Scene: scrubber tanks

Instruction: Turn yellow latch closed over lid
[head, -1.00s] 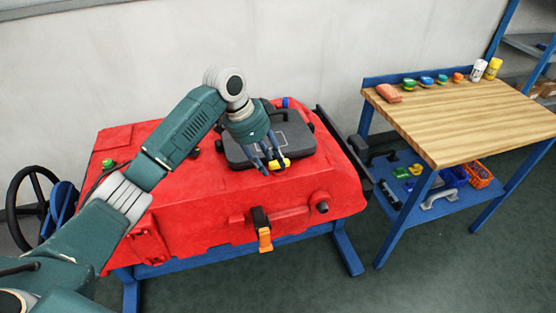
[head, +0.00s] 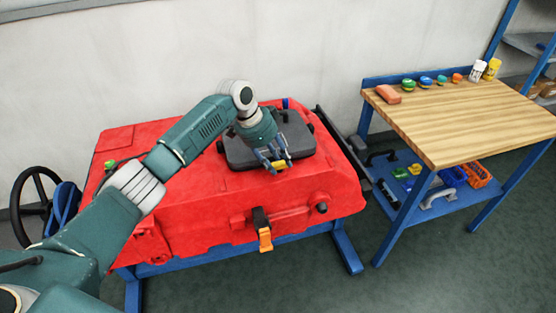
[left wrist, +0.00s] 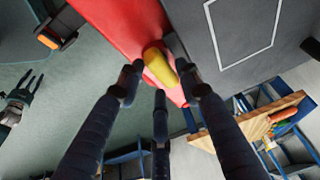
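The yellow latch (head: 280,166) sits at the front edge of the dark grey lid (head: 240,153) on the red tank (head: 190,205). In the left wrist view the latch (left wrist: 158,67) lies by the lid's edge, partly over red surface. My left gripper (head: 276,161) is over it from above, fingers spread. In the left wrist view two fingertips stand on either side of the latch and the third is just below it; contact is unclear. My right gripper (left wrist: 24,96) shows only at the left wrist view's left edge, fingers apart and empty.
An orange clasp (head: 265,239) hangs on the tank's front. A wooden-topped bench (head: 465,120) stands to the right with small coloured items along its back. A black wheel (head: 32,205) is at the left. The floor in front is clear.

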